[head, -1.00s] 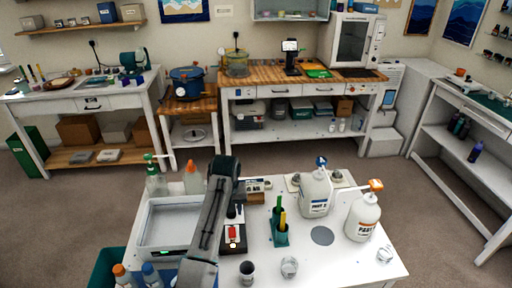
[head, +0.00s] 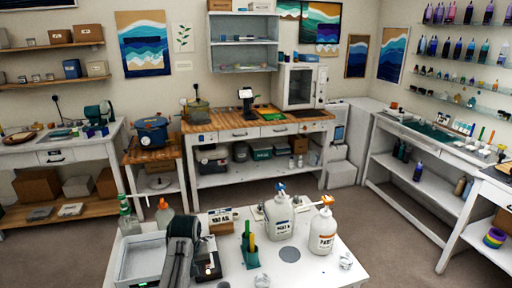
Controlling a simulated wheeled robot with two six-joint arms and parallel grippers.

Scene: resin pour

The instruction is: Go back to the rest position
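One of my arm links (head: 181,250) rises from the bottom edge, left of centre, in front of the white worktable (head: 322,272). Its dark rounded joint is at the top. Neither gripper shows in the head view, so I cannot see their fingers or whether they hold anything. On the worktable stand a white jug with a blue pump (head: 279,222) and a white bottle with an orange pump (head: 322,234), both upright. A green holder (head: 250,259) with green and yellow sticks stands left of them.
A pale tray (head: 122,268) lies left of my arm link, partly hidden by it. Behind it stand a green-topped bottle (head: 127,212) and an orange-tipped bottle (head: 164,213). Open floor (head: 385,240) separates the worktable from the right bench (head: 425,180).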

